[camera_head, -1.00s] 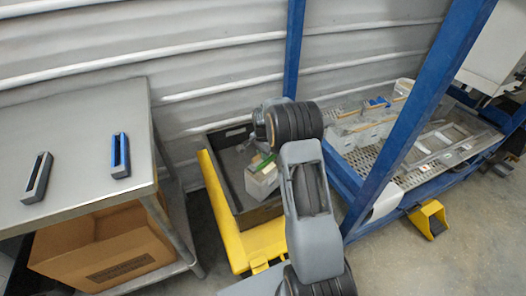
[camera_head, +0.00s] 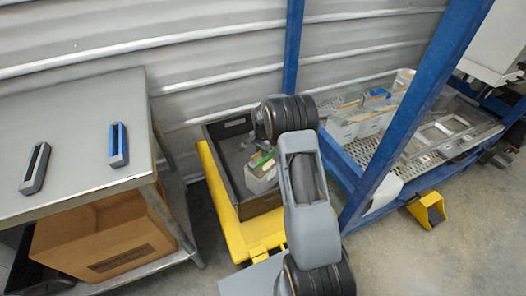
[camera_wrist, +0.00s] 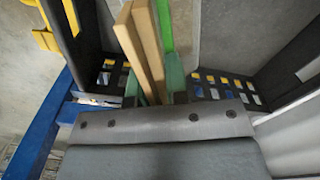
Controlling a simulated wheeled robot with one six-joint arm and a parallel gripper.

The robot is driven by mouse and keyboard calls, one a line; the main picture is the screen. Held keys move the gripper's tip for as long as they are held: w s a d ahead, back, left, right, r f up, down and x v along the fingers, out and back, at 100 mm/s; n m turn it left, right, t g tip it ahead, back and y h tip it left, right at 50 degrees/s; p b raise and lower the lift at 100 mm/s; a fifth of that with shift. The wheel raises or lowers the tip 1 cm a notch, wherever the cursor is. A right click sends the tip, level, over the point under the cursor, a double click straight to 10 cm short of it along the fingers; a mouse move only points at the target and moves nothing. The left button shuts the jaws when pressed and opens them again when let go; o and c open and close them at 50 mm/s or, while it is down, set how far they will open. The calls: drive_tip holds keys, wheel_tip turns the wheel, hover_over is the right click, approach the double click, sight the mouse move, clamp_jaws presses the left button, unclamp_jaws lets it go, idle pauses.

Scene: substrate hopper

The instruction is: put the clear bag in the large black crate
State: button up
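The large black crate (camera_head: 222,170) sits low on a yellow frame against the wall in the head view. Its slotted dark walls also show in the wrist view (camera_wrist: 232,84). I cannot make out the clear bag with certainty in either view. My gripper's grey body (camera_wrist: 160,125) fills the bottom of the wrist view, over the crate.
A blue post (camera_head: 420,90) and mesh-topped blue bench (camera_head: 400,165) are at right.

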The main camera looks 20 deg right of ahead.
drive_tip(key=o, duration=0.4)
drive_tip(key=shift+r, duration=0.55)
drive_tip(key=s+a+r+n+p, duration=0.1)
drive_tip(key=s+a+r+n, duration=0.15)
drive_tip(key=r, duration=0.65)
drive_tip(key=s+a+r+n+p, duration=0.1)
drive_tip(key=s+a+r, duration=0.15)
drive_tip(key=r, duration=0.65)
drive_tip(key=s+a+r+n+t, duration=0.1)
drive_tip(key=s+a+n, duration=0.2)
drive_tip(key=s, duration=0.7)
drive_tip(key=s+a+r+n+t, duration=0.2)
drive_tip(key=s+n, duration=0.4)
drive_tip(key=s, duration=0.5)
drive_tip(key=shift+s+a+r+n, duration=0.15)
drive_tip(key=shift+s+a+n, duration=0.15)
drive_tip(key=shift+a, duration=0.25)
drive_tip(key=shift+r, duration=0.1)
